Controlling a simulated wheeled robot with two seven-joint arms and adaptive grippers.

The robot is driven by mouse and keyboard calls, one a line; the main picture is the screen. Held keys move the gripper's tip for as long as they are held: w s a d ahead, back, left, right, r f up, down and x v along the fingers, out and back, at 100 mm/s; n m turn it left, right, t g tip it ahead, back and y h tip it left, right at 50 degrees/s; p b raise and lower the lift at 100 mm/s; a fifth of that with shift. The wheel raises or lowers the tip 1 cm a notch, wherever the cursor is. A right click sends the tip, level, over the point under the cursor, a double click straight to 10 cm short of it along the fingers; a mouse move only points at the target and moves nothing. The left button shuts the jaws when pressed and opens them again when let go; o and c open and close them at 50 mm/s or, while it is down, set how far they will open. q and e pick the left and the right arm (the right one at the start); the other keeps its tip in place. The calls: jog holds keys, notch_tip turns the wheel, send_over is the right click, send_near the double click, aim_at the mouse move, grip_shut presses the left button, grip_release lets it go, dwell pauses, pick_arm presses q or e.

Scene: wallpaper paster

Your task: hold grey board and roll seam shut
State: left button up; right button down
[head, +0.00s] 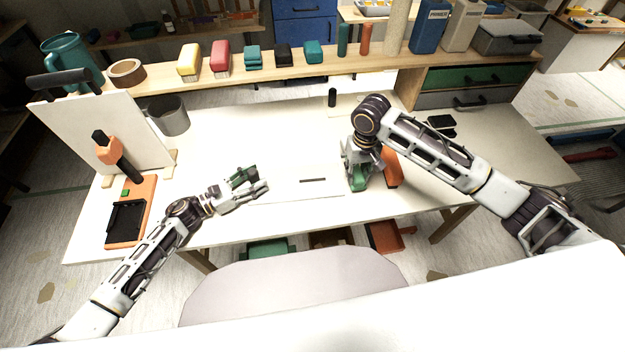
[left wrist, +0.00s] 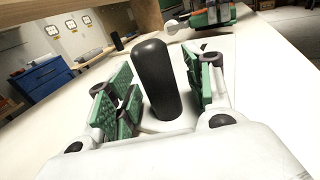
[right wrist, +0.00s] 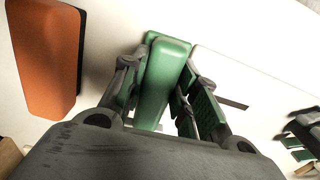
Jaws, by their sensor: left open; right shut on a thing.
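A pale board (head: 290,190) lies on the white table, with a short dark strip (head: 313,181) on it; the strip also shows in the right wrist view (right wrist: 232,103). My left gripper (head: 250,180) is open at the board's left side. In the left wrist view its green-padded fingers stand on both sides of an upright black handle (left wrist: 157,80), which rises from a pale base. My right gripper (head: 357,180) is shut on a green handle (right wrist: 163,80), right of the strip.
An orange block (head: 391,168) lies just right of my right gripper. A small black post (head: 332,97) stands at the back. An orange tray (head: 130,212), an upright white panel (head: 100,130) and a grey cup (head: 170,116) are at the left. A shelf (head: 270,73) runs behind.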

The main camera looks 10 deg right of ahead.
pick_arm(q)
jog(key=shift+s+a+f, duration=0.1)
jog(key=shift+f, duration=0.05)
jog(key=shift+v, duration=5.9)
